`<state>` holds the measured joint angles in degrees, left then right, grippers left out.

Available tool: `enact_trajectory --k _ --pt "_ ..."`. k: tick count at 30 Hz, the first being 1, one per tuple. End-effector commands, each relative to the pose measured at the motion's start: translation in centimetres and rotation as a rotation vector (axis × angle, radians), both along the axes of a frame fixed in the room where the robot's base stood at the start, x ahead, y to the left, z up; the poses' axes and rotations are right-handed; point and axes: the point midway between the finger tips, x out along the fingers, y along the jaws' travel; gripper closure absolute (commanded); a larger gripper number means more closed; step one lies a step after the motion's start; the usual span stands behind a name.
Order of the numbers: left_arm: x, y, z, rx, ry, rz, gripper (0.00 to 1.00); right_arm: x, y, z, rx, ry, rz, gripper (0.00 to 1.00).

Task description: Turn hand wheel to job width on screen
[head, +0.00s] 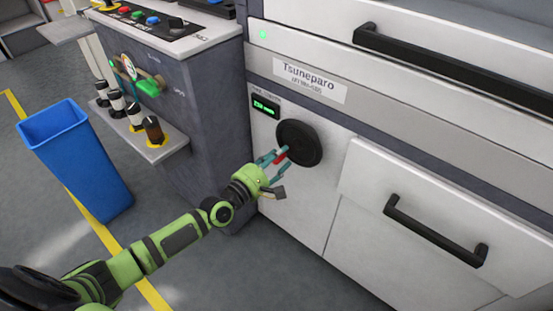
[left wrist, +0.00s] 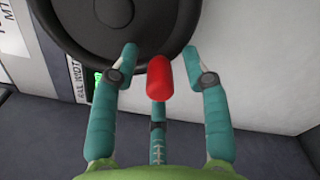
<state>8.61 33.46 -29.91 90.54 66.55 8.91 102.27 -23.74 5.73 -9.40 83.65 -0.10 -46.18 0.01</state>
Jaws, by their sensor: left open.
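The black hand wheel (head: 298,142) sits on the white front panel of the machine. It also fills the top of the left wrist view (left wrist: 150,35). A red knob (left wrist: 159,78) stands at its lower rim, and shows small in the head view (head: 281,159). My left gripper (left wrist: 161,52) is open, its teal fingers on either side of the knob, with a gap visible on both sides. In the head view the gripper (head: 279,164) is at the wheel's lower left. A small screen (head: 265,106) with green digits is left above the wheel; its digits are too small to read surely.
A drawer front with a black handle (head: 435,231) is right of the wheel. A grey cabinet (head: 212,105) with a shelf of rollers (head: 153,131) stands left. A blue bin (head: 78,160) is on the floor beyond my left arm. Open floor lies below the machine.

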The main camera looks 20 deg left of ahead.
Motion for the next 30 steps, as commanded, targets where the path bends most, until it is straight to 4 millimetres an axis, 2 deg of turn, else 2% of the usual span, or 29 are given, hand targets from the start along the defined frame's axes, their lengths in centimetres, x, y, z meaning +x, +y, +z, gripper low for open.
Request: enact_trajectory --k 5,15,21,30 --pt "-1.1 0.5 -0.1 0.001 0.002 0.001 0.53 -0.1 0.1 0.0 0.001 0.002 0.001 0.56" --pt "-7.5 2.8 -0.2 0.003 0.005 -0.001 0.53 0.0 0.0 0.0 0.001 0.000 0.000 0.56" --pt "-10.3 3.8 0.0 0.002 0.002 0.000 0.53 0.0 0.0 0.0 0.001 0.000 0.000 0.56" --pt "-11.3 4.2 0.1 0.000 0.000 0.000 0.53 0.0 0.0 0.0 0.000 0.000 0.000 0.56"
